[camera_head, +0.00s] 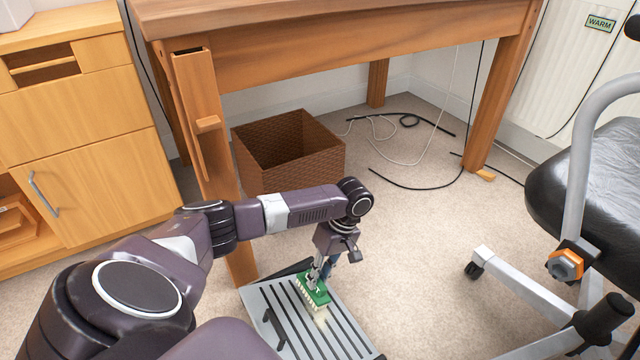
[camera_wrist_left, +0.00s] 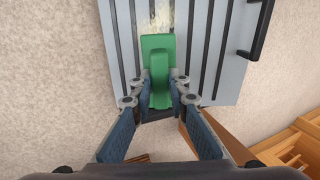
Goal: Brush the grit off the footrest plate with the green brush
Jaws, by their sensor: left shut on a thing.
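The green brush (camera_head: 315,292) has a green body with pale bristles pointing down. My left gripper (camera_head: 325,268) is shut on it; in the left wrist view the fingers (camera_wrist_left: 160,100) close on both sides of the green handle (camera_wrist_left: 158,60). The footrest plate (camera_head: 290,335) is a grey slab with dark grooves on the floor, also in the left wrist view (camera_wrist_left: 215,60). The brush is over its upper right part; I cannot tell whether the bristles touch it. A pale patch of grit (camera_head: 321,315) shows beside the brush, also in the left wrist view (camera_wrist_left: 180,22). My right gripper is not in view.
A wooden desk (camera_head: 340,50) stands behind, with a brown woven basket (camera_head: 290,150) and loose cables (camera_head: 415,187) below it. A black chair (camera_head: 610,180) with a grey base is at the right. A wooden cabinet (camera_head: 90,140) is at the left. Carpet right of the plate is clear.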

